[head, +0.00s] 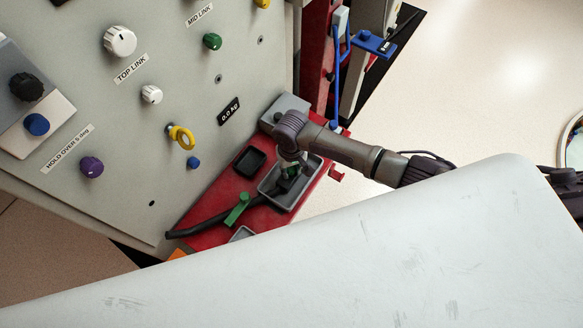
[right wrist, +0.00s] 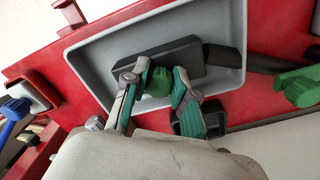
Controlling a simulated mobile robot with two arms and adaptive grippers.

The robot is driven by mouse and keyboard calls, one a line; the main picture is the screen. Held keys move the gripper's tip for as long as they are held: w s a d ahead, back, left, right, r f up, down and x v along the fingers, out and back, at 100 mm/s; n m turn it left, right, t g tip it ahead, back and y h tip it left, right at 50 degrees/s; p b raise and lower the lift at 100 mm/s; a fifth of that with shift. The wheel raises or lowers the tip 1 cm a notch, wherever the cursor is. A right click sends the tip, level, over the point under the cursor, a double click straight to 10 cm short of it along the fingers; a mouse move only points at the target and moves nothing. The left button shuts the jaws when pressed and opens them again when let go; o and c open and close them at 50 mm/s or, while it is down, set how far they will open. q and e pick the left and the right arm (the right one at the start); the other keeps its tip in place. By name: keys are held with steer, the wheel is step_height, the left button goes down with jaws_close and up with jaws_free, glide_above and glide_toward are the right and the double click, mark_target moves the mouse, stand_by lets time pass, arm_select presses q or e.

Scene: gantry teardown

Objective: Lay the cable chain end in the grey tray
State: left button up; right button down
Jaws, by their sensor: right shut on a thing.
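The grey tray (head: 267,188) sits on a red shelf at the foot of the upright panel. It fills much of the right wrist view (right wrist: 97,57). The cable chain (head: 205,222) is a dark strip running from the panel's lower edge into the tray. Its end, a dark block (right wrist: 192,54) with a green grip, is within the tray walls; whether it touches the floor I cannot tell. My right gripper (head: 288,172) is over the tray, shut on the green grip (right wrist: 159,83) of the chain end. My left gripper is not in view.
A green clip (head: 237,208) is on the chain left of the tray. A small black tray (head: 250,161) lies beside the grey one on the red shelf (head: 205,207).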

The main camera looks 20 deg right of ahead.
steer(key=shift+f, duration=0.1)
steer(key=c, duration=0.8)
jaws_free()
steer(key=shift+c, duration=0.2)
step_height(320, 180, up, 12)
